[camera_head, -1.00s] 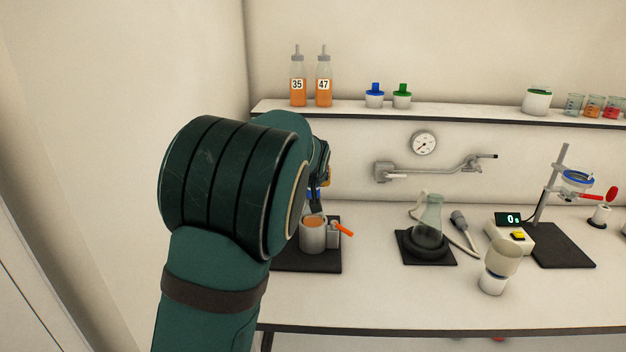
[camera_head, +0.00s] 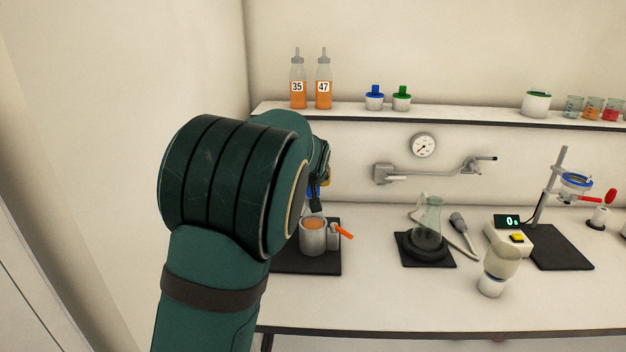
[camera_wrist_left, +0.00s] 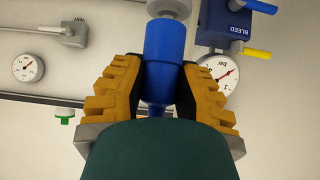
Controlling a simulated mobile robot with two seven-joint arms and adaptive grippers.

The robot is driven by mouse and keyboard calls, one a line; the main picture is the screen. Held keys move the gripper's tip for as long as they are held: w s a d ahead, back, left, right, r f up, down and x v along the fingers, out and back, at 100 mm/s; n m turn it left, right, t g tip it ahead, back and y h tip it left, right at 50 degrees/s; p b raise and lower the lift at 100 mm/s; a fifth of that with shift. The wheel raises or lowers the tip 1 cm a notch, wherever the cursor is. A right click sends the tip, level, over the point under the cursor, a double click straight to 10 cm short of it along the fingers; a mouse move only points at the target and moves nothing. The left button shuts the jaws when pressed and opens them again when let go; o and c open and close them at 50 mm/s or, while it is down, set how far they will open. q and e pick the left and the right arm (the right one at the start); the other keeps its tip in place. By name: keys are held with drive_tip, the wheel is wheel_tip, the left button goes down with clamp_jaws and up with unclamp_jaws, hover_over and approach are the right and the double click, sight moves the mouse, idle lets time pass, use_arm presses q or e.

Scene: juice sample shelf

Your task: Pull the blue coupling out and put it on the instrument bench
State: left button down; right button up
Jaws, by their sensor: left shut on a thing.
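The blue coupling (camera_wrist_left: 165,55) stands between the two yellow ribbed fingers of my left gripper (camera_wrist_left: 155,90) in the left wrist view. The gripper is shut on it. A grey round fitting (camera_wrist_left: 170,8) is at the coupling's upper end in that view; I cannot tell whether they are still joined. In the head view a small bit of blue (camera_head: 314,190) shows below my left wrist, and my arm hides most of the gripper. The instrument bench (camera_head: 390,295) is the white top running to the right. My right gripper is not in view.
A flask (camera_head: 428,225), a timer (camera_head: 509,232) and a stand (camera_head: 553,190) are farther right. A blue BLEED block (camera_wrist_left: 225,28) and a gauge (camera_wrist_left: 218,78) are close to the right finger.

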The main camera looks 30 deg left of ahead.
use_arm(q)
drive_tip(key=shift+r, duration=0.15)
idle(0.3)
drive_tip(key=shift+r+p, duration=1.45)
drive_tip(key=shift+r, duration=0.1)
drive_tip(key=shift+f, duration=0.1)
